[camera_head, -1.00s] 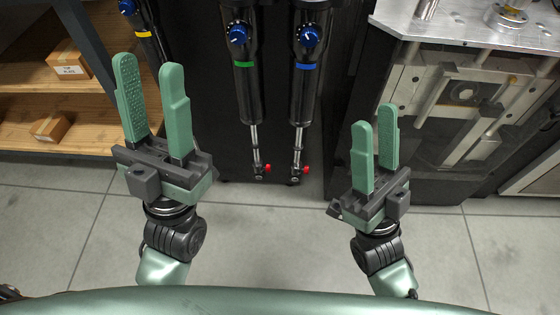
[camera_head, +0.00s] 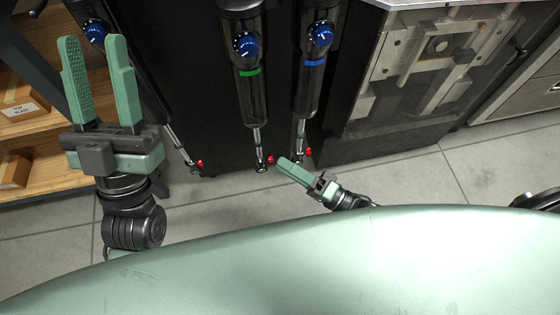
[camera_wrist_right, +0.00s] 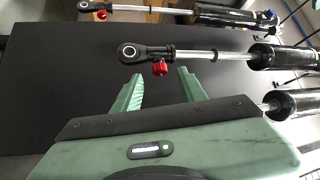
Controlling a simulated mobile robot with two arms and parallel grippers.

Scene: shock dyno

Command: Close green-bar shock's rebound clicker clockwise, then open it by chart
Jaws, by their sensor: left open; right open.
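The green-bar shock (camera_head: 249,90) hangs in the middle of the head view, with a blue dial on top and a red clicker (camera_head: 271,160) at its lower rod end. My right gripper (camera_head: 283,163) is seen edge-on there, its tips close to that red clicker. In the right wrist view the open right gripper (camera_wrist_right: 161,76) is empty. A red clicker (camera_wrist_right: 160,68) sits just beyond and between its tips; it appears to be the green-bar shock's, though no bar shows there. My left gripper (camera_head: 92,42) is open and empty at the left.
The blue-bar shock (camera_head: 308,85) hangs close to the right, with its own red knob (camera_head: 308,152). Another shock (camera_head: 145,90) hangs to the left. Shelves with a box (camera_head: 18,105) are at far left. A metal fixture (camera_head: 435,60) is at right. No chart is readable.

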